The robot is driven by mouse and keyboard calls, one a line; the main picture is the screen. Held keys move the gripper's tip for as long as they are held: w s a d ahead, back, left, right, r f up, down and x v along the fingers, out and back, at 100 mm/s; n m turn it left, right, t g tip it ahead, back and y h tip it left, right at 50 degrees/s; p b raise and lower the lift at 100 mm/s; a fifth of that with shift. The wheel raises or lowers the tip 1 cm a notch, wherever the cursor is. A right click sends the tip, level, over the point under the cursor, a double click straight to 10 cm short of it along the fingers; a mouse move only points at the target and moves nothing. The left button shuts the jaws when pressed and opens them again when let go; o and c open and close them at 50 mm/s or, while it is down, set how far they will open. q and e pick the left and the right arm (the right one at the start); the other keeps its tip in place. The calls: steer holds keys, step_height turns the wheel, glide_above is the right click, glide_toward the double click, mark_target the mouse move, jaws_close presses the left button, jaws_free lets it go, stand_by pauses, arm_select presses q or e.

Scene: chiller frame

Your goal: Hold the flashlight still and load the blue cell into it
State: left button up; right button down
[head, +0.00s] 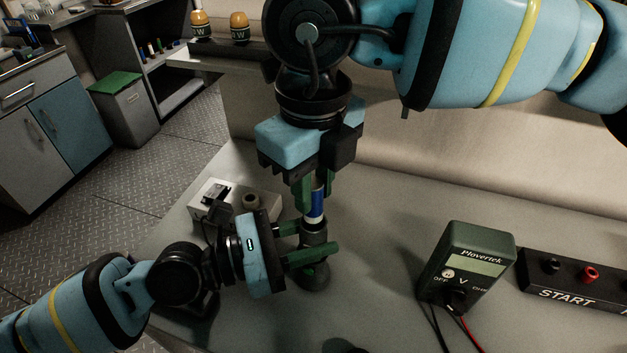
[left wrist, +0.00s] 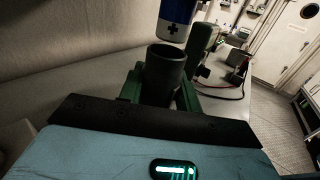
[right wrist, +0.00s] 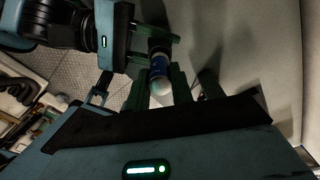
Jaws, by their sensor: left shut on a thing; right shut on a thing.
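The dark flashlight body (head: 314,238) stands upright on the bench, its wide end down. My left gripper (head: 303,248) is shut around it. In the left wrist view its open tube (left wrist: 165,72) faces up. The blue cell (head: 316,208), blue and white, is upright in my right gripper (head: 313,190), which is shut on its upper part. In the left wrist view the cell (left wrist: 176,18) hangs just over the tube mouth, a plus mark on its lower part. The right wrist view shows the cell (right wrist: 160,68) between the green fingers.
A green Plovertek meter (head: 467,265) with leads stands to the right, beside a black START box (head: 575,285). A pale box (head: 212,203) with fittings sits behind my left gripper. Bench between flashlight and meter is clear. Orange-topped jars (head: 239,27) stand on a back ledge.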

mark_target(313, 183)
steer(key=shift+f, duration=1.6)
steer(key=c, duration=1.1)
jaws_free()
steer(key=shift+c, duration=0.2)
step_height(313, 183, up, 12)
step_height(313, 183, up, 9)
stand_by(1.3)
arm_select(q)
steer(key=o, duration=1.3)
